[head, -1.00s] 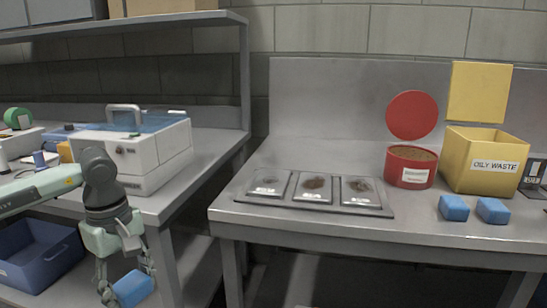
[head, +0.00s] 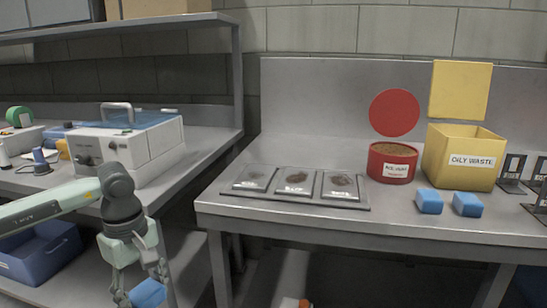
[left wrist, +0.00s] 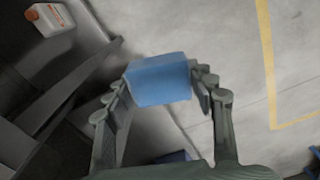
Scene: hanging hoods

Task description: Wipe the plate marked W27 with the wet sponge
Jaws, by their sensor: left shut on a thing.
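My left gripper (head: 140,286) is at the lower left of the head view, below table height. It is shut on a blue sponge (head: 149,293), which also shows between the fingers in the left wrist view (left wrist: 158,80). Three plates lie in a row on a grey tray (head: 225,193) on the right table: a left plate (head: 254,178), a middle plate (head: 298,181) and a right plate (head: 340,185). Each has a dark stain, and their labels are too small to read. Two more blue sponges (head: 429,201) (head: 467,204) lie at the table's front. My right gripper is not in view.
A red round bin (head: 391,163) with a raised lid and a yellow OILY WASTE box (head: 462,158) stand behind the sponges. A white water bath (head: 130,147) stands on the left table. A gap separates the tables. A white bottle (left wrist: 50,18) lies below.

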